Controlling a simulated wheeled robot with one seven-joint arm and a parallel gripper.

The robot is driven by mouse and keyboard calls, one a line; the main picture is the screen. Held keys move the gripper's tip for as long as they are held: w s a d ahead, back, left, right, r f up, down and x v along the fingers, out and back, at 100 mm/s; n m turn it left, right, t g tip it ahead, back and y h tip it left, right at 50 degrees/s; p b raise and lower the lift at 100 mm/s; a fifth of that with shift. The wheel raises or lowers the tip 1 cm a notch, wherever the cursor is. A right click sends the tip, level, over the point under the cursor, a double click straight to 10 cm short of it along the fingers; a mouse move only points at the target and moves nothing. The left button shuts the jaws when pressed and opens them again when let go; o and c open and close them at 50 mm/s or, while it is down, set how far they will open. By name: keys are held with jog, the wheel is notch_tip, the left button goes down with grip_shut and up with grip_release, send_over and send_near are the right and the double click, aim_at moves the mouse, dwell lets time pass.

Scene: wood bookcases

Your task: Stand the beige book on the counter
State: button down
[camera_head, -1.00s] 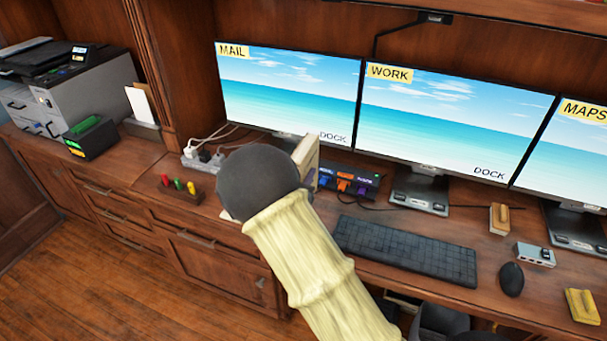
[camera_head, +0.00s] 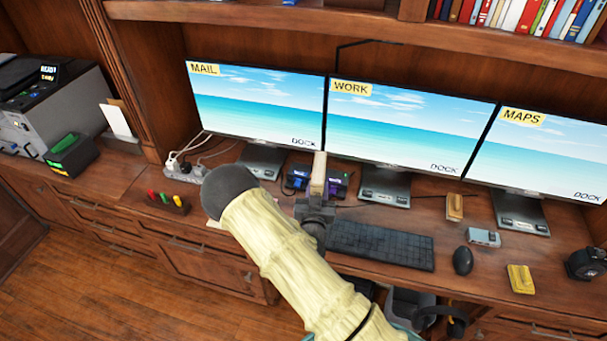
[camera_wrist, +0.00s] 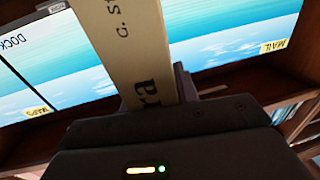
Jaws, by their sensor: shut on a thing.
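My gripper (camera_head: 317,205) is shut on the beige book (camera_head: 319,173), above the counter (camera_head: 287,212) and in front of the monitors. In the head view the book is a narrow upright strip just beyond the gripper. In the wrist view the beige book (camera_wrist: 130,50) rises from the jaws, with dark lettering along its spine. The fingertips are mostly hidden by the gripper body. I cannot tell whether the book's lower end touches the counter.
Three monitors stand along the back, the middle one (camera_head: 400,125) behind the book. A keyboard (camera_head: 380,245) lies just right of my gripper, with a mouse (camera_head: 463,261) beyond it. A power strip (camera_head: 188,175) and small coloured-peg block (camera_head: 168,203) are left. A bookshelf (camera_head: 350,22) overhangs.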

jog(key=s+d+r+n+y+p, duration=0.2)
jog(key=s+d+p, duration=0.3)
jog(key=p, duration=0.3)
jog(key=shift+s+d+r+y+p, duration=0.15)
jog(key=shift+d+r+y+p, duration=0.25)
jog(key=shift+d+r+y, duration=0.4)
jog(key=shift+a+f, duration=0.1)
jog(key=shift+f, duration=0.1)
